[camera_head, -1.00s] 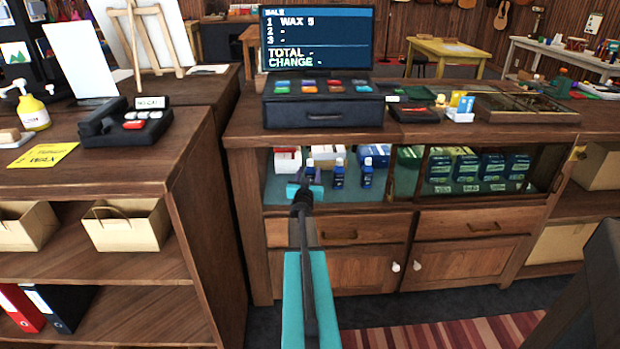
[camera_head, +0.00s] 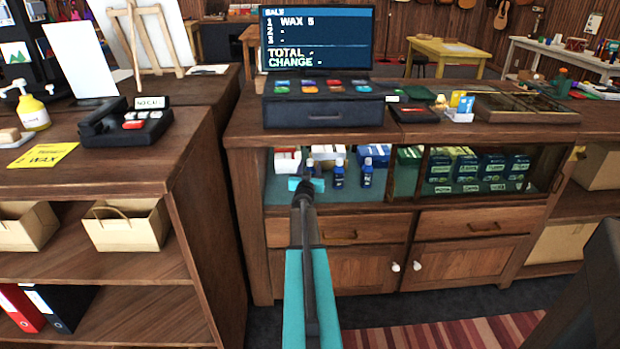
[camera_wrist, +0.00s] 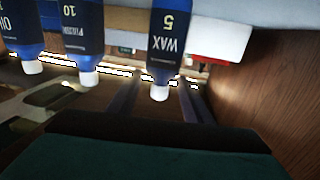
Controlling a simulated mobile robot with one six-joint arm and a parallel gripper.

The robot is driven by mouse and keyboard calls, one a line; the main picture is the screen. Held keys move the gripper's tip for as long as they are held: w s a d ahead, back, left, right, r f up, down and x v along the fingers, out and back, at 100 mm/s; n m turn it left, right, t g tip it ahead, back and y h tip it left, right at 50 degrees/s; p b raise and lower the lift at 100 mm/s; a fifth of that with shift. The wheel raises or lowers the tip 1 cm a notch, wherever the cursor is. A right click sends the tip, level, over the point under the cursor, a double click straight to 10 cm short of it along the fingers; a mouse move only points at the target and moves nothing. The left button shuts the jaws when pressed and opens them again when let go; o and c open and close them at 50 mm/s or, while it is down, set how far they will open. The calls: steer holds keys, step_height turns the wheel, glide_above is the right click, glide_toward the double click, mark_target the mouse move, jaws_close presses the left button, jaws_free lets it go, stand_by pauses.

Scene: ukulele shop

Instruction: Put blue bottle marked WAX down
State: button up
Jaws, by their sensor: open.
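The blue bottle marked WAX 5 (camera_wrist: 170,38) appears upside down in the wrist view, with its white cap towards my gripper (camera_wrist: 158,103). My gripper is open, and its two dark fingers show on either side of the line of the cap. Whether they touch it I cannot tell. In the head view my gripper (camera_head: 306,185) is at the opening of the display case, in front of the leftmost blue bottle (camera_head: 310,163), whose lower part is hidden. The bottle seems to stand on the case's green shelf (camera_head: 280,192).
Two similar blue bottles stand to the right (camera_head: 338,174) (camera_head: 366,174). In the wrist view their labels read 10 (camera_wrist: 82,28) and OIL (camera_wrist: 18,25). White-and-red boxes (camera_head: 287,160) stand behind. The wooden counter top (camera_head: 410,130) lies above; a register drawer (camera_head: 323,105) sits on it.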

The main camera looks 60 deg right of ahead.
steer(key=shift+d, duration=0.1)
steer(key=shift+x, duration=2.5)
steer(key=shift+r, duration=0.1)
jaws_close()
